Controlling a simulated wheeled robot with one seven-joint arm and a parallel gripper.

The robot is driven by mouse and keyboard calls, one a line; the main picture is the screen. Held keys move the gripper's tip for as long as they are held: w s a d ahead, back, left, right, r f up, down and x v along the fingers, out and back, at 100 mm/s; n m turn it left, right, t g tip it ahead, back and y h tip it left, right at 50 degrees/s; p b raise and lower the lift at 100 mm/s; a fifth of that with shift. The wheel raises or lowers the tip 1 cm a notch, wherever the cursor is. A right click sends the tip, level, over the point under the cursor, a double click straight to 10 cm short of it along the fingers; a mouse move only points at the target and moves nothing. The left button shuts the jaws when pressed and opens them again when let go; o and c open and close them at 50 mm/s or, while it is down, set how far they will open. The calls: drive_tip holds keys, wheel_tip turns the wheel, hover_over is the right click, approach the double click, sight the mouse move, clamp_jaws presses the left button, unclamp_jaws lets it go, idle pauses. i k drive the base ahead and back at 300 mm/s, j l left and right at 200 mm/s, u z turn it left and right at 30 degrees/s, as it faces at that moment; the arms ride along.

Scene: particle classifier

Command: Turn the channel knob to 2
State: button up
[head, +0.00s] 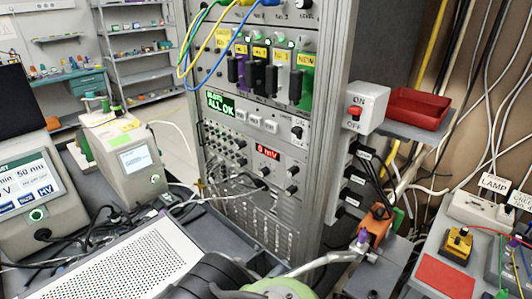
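An equipment rack (330,150) stands in the middle of the head view. A module with a red display reading "0 mV" (268,152) has two dark knobs at its right, an upper knob (292,171) and a lower knob (291,189). Another dark knob (297,131) sits on the panel above, beside the green "ALL OK" screen (221,105). The lettering is too small to tell which one is the channel knob or where it points. Part of my arm shows at the bottom edge. My gripper's fingers are not in view, and nothing is seen touching the knobs.
Coloured cables hang across the rack's upper left. An ON/OFF switch box (368,101) and a red tray (418,108) are at its right. A white perforated box (130,268) lies in front. An orange device (378,222) and a lamp unit (480,210) stand right.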

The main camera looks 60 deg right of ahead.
sight(265, 171)
drive_tip(key=k+j+z, duration=0.1)
drive_tip(key=z, duration=1.85)
